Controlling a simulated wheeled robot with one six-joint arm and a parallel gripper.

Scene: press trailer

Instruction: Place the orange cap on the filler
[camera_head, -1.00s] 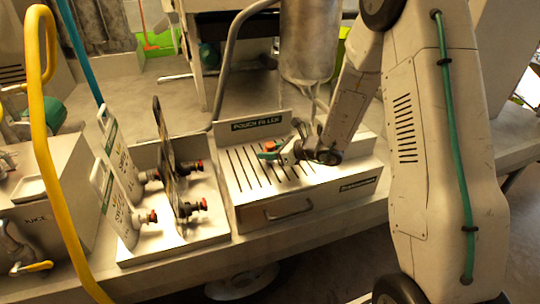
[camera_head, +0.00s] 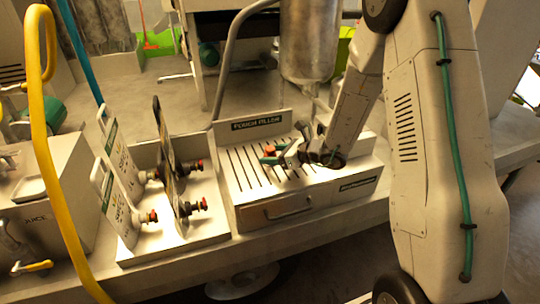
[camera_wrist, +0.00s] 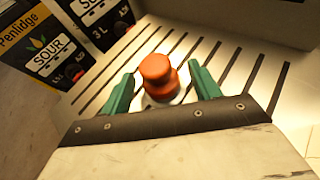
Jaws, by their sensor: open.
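The orange cap (camera_wrist: 157,70) sits over the slotted top of the pouch filler, between my gripper's two green fingers. Something whitish shows just beneath the cap; I cannot tell what it is. My gripper (camera_wrist: 161,76) is open, with a visible gap between each finger and the cap. In the head view the cap is a small orange spot (camera_head: 269,149) beside my gripper (camera_head: 271,157). The pouch filler (camera_head: 240,172) is a pale box with a dark name sign at its back and a drawer in front. My gripper hides part of its top.
White pouches (camera_head: 113,195) with red-tipped taps stand in a pale tray (camera_head: 205,232) left of the filler. A metal tank (camera_head: 308,45) hangs close behind my wrist. A yellow rail (camera_head: 48,165) rises at the left. The filler's left slots are clear.

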